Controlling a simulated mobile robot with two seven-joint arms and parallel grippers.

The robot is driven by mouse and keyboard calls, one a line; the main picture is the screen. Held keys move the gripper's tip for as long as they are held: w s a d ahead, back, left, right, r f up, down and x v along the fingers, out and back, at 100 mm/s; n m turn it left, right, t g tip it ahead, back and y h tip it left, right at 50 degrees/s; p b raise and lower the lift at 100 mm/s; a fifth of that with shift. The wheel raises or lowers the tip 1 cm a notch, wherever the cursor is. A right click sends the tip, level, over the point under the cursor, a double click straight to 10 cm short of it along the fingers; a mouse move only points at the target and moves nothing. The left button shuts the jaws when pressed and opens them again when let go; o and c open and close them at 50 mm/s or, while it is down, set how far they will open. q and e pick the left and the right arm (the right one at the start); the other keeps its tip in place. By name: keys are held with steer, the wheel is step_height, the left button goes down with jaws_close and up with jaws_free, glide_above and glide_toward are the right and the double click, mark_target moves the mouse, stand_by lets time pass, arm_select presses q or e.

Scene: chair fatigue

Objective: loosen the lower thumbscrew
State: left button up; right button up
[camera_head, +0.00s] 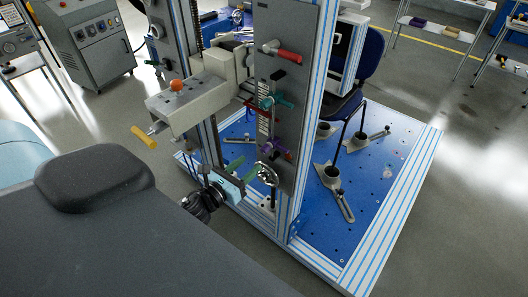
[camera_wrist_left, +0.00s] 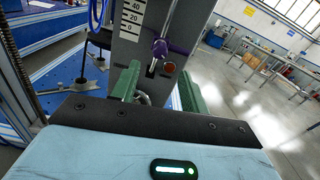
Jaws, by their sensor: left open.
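The lower thumbscrew, with a purple handle (camera_head: 273,147), sits low on the dark upright plate (camera_head: 284,108). In the left wrist view the purple thumbscrew (camera_wrist_left: 160,48) stands in a slot below the printed scale, ahead of the fingers. A teal-handled screw (camera_head: 268,103) sits above it in the head view. My left gripper (camera_head: 245,167) is open, with green fingers just below and left of the purple handle. The left wrist view shows the gripper's fingers (camera_wrist_left: 158,88) apart, with a shiny metal part partly visible between them. My right gripper is not in view.
A red handle (camera_head: 289,56) is higher on the plate. A grey box with an orange knob (camera_head: 176,85) and yellow handle juts out left. A blue perforated base (camera_head: 330,225) with clamps lies right. Open floor (camera_head: 470,200) is beyond it.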

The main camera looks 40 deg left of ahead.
mark_target(263, 152)
arm_select(q)
steer(key=w, duration=0.7)
steer(key=shift+d+r+p, duration=0.15)
steer(key=shift+d+p, duration=0.05)
steer(key=shift+p, duration=0.2)
steer(key=shift+w, duration=0.5)
steer(key=shift+c, duration=0.5)
jaws_close()
